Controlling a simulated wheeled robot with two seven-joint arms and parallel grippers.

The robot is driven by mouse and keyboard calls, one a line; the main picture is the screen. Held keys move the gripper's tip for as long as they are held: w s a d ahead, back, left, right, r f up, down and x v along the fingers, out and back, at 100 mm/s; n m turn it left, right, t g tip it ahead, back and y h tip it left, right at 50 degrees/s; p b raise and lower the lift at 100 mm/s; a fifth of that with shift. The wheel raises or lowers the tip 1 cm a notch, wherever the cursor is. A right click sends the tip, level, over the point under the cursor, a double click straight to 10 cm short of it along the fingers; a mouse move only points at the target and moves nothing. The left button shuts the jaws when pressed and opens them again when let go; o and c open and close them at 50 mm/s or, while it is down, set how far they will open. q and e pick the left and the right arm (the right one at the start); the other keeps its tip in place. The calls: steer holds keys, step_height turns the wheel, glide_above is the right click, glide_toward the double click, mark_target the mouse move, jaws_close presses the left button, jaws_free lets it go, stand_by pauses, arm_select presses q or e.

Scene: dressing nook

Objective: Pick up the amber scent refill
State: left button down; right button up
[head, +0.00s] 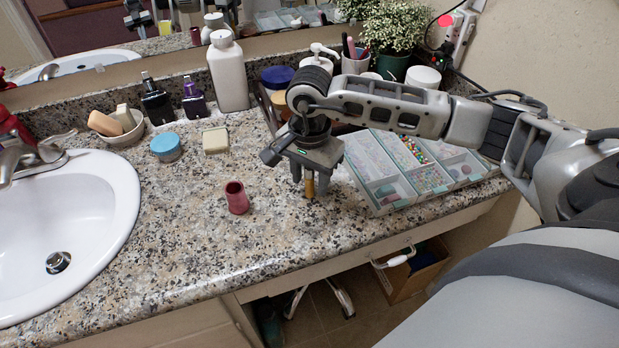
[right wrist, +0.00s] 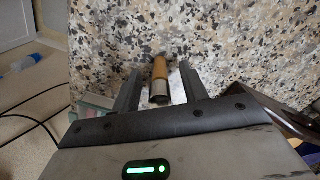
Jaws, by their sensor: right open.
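The amber scent refill (head: 310,187) is a small upright cylinder on the speckled counter, left of the bead organizer. In the right wrist view the amber scent refill (right wrist: 159,75) shows an amber body and a grey metallic end. My right gripper (head: 309,190) is above and around it, pointing down. In the right wrist view my right gripper's fingers (right wrist: 158,88) stand open on both sides of the refill, with a gap visible on each side. The refill's upper part is hidden by the gripper in the head view. My left gripper is not in view.
A bead organizer (head: 383,205) lies close to the right of my gripper. A cream block (head: 215,140), a blue-lidded jar (head: 166,148) and a white bottle (head: 228,75) stand farther back. The counter's front middle is clear; the sink (head: 120,200) is at left.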

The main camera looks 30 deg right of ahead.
steer(key=shift+f, duration=0.75)
jaws_close()
steer(key=shift+r, duration=0.15)
steer(key=shift+r, duration=0.3)
step_height(320, 180, up, 2)
steer(key=shift+r, duration=0.1)
steer(key=s+a+r, duration=0.9)
steer(key=s+r, duration=0.1)
steer(key=shift+s+a+b, duration=0.15)
steer(key=shift+a+b, duration=0.1)
steer(key=shift+b, duration=0.2)
